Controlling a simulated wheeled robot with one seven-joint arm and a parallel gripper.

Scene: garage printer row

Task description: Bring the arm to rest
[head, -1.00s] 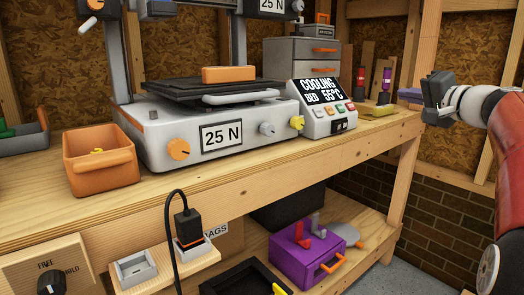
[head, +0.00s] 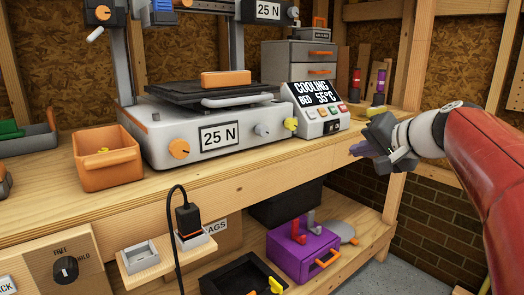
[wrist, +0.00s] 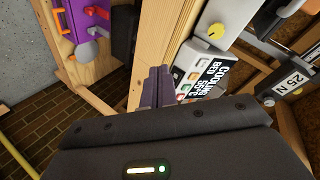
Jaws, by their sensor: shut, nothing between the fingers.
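My gripper (head: 366,148) is at the right in the head view, in front of the right end of the workbench (head: 230,168). Its fingers are shut with nothing between them. The red and grey arm (head: 475,165) reaches in from the right edge. In the wrist view the shut fingers (wrist: 158,84) point toward the bench edge and the control box with the "COOLING BED 55°C" display (wrist: 207,78). No object is held.
A printer (head: 215,137) labelled 25 N stands on the bench, with an orange block (head: 226,79) on its bed. An orange bin (head: 106,170) is left of it. A purple box (head: 300,253) sits on the lower shelf. A wooden post (head: 398,205) is below my gripper.

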